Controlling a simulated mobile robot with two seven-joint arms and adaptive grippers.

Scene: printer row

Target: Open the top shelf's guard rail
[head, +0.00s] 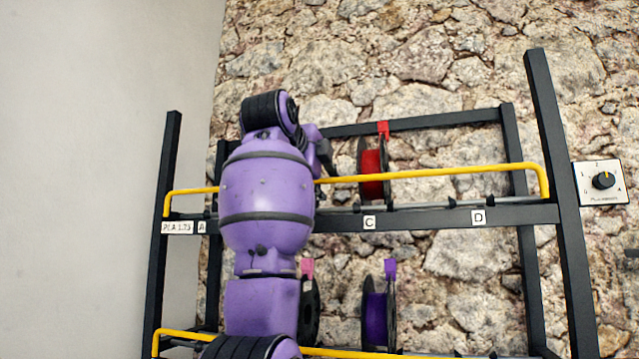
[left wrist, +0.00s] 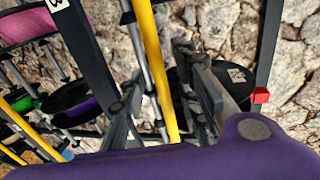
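The top shelf's guard rail is a yellow bar (head: 440,173) with bent ends, running across the rack above the black front beam (head: 430,217). My purple left arm hides part of its left half. My left gripper (head: 325,157) is at the rail, mostly hidden behind its own arm in the head view. In the left wrist view the yellow rail (left wrist: 151,50) passes between the gripper's two spread fingers (left wrist: 163,112). The fingers look apart, with gaps beside the rail; contact is unclear. My right gripper is not in view.
A red spool (head: 371,172) stands on the top shelf just right of my gripper. Below are a purple spool (head: 375,312) and a pink-tagged spool (head: 309,305), behind a lower yellow rail (head: 178,333). A dial (head: 603,181) is on the stone wall at right.

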